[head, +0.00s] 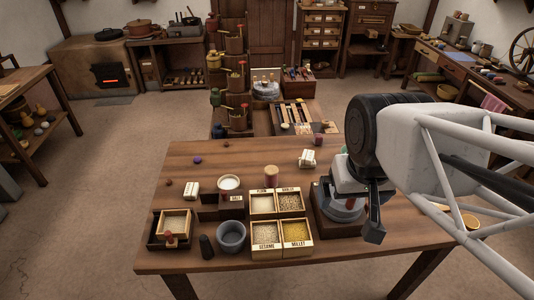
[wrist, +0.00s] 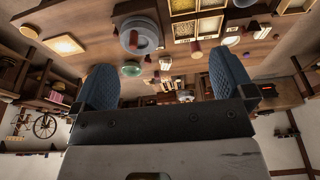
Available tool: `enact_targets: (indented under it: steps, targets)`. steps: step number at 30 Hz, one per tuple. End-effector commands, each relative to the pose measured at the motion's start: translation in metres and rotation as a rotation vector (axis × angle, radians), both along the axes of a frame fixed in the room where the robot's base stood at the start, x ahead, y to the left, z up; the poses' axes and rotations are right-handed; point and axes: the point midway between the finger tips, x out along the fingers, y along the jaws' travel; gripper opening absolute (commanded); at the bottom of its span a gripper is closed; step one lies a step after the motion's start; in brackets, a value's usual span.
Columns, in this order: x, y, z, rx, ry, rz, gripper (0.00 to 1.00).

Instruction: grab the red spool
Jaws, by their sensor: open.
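My gripper (head: 373,218) is over the table's right side, above the quern and nearer the camera than the dark-red piece. In the wrist view, its blue-padded fingers (wrist: 163,62) are wide apart with nothing held between them.
A stone quern (head: 342,205) sits under my gripper. A green round thing (wrist: 131,68) lies near the quern. The table's far left (head: 215,150) is fairly clear.

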Motion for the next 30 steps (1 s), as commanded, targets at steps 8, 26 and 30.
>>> enact_targets:
  steps: [8, 26, 30]
  targets:
    - [0.0, 0.0, 0.0, 0.0, 0.0, 0.0, 0.82]
    - [0.024, 0.007, -0.006, 0.071, 0.068, -0.065, 0.82]
    - [0.043, 0.012, -0.012, 0.127, 0.123, -0.118, 0.82]
